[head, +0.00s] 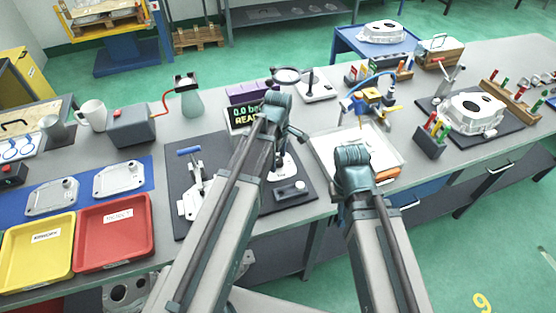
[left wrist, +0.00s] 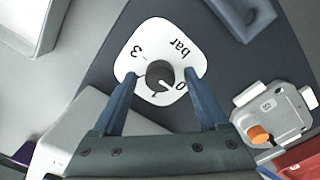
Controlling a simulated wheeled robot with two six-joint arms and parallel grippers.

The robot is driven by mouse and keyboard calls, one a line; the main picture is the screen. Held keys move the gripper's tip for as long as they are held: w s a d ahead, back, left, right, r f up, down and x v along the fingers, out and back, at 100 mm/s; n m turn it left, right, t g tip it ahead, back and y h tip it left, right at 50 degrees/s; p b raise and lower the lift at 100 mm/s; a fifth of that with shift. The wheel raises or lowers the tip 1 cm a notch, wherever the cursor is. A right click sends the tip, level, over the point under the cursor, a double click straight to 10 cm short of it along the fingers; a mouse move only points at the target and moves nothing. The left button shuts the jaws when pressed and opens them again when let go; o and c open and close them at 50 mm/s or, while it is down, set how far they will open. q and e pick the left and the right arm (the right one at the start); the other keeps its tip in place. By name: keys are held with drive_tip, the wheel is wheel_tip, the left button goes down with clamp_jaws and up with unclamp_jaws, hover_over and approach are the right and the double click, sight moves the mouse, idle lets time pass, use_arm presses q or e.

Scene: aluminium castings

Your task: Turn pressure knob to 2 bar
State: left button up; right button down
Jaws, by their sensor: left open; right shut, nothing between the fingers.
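The pressure knob (left wrist: 159,75) is a round black knob with a white pointer line, on a white dial plate (left wrist: 150,34) marked with 3, bar and 0. Its pointer faces the lower right in the left wrist view, near the 0. My left gripper (left wrist: 160,77) is open, with one blue finger on each side of the knob and a gap at both sides. In the head view the dial plate (head: 283,168) shows partly behind my left arm. The display (head: 241,116) reads 0.0 bar and READY. My right gripper (head: 338,198) is mostly hidden by its own arm, low beside the bench edge.
A clamp fixture (head: 192,185) with a blue handle stands left of the dial on the dark mat. A red tray (head: 113,265) and a yellow tray (head: 15,283) lie at the left. A white tray (head: 325,160) is right of the dial. A magnifier (head: 287,75) stands behind.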

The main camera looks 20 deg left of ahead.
use_arm(q)
clamp_jaws()
idle(0.4)
drive_tip(key=m, duration=0.5)
drive_tip(key=shift+m, duration=0.4)
drive_tip(key=m, duration=1.2)
drive_tip(key=shift+m, duration=0.3)
drive_tip(key=m, duration=0.5)
drive_tip(key=shift+m, duration=0.3)
